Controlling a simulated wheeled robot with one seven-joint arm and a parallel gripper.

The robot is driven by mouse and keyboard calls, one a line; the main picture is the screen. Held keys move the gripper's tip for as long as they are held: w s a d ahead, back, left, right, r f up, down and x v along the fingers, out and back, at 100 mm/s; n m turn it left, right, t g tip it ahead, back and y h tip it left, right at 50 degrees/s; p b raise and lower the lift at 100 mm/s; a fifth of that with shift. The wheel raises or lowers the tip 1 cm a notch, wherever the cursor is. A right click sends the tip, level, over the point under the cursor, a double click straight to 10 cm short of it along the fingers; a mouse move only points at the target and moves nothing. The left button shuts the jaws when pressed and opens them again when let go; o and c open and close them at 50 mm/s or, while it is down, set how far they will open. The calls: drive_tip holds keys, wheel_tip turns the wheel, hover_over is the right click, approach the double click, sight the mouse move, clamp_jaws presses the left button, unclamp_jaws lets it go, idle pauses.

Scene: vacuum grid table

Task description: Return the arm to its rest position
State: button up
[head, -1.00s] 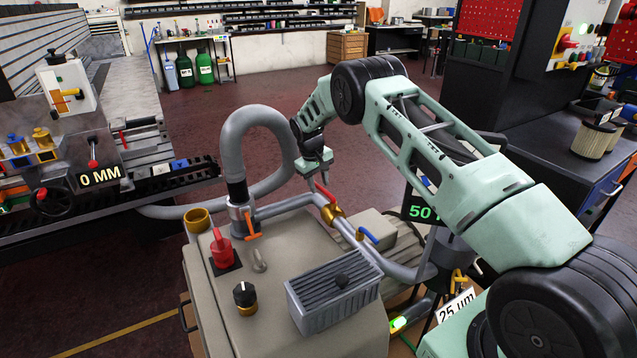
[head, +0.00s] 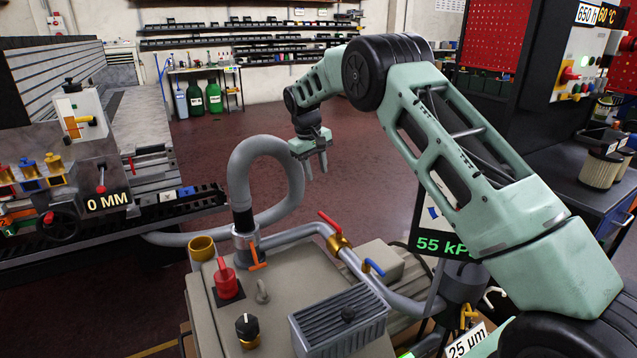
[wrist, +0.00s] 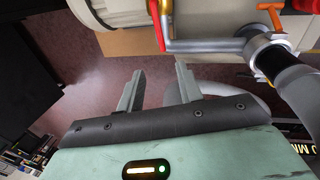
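My gripper (head: 316,165) is raised above and behind the pump unit, pointing down, to the right of the grey hose loop in the head view. In the wrist view my gripper (wrist: 158,92) has its two fingers apart with nothing between them. The mint-green arm is mine and reaches in from the right, bent at the elbow. Below the fingers the wrist view shows floor, with the hose (wrist: 225,93) passing just behind the right finger.
The beige pump unit (head: 230,315) carries a red-handled valve (head: 337,240), a blue-handled valve (head: 373,266), a grey hose (head: 243,160) and a ribbed grey box (head: 338,315). A lathe-like machine (head: 150,195) stands left. A display (head: 440,245) reads 55 kPa. Open floor lies behind.

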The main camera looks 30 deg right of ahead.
drive_tip(key=shift+a+r, duration=0.1)
drive_tip(key=shift+r, duration=0.35)
drive_tip(key=s+a+r+n+y+p, duration=0.2)
drive_tip(key=s+a+r, duration=0.3)
drive_tip(key=s+a, duration=0.65)
drive_tip(key=s+a+r+n+y+p, duration=0.15)
drive_tip(key=s+a+r, duration=0.35)
drive_tip(key=s+a, duration=0.65)
drive_tip(key=s+a+n+p, duration=0.2)
drive_tip(key=s+p, duration=0.1)
drive_tip(key=s, duration=2.3)
drive_tip(key=shift+r+n+h, duration=0.2)
drive_tip(key=shift+n+h, duration=0.15)
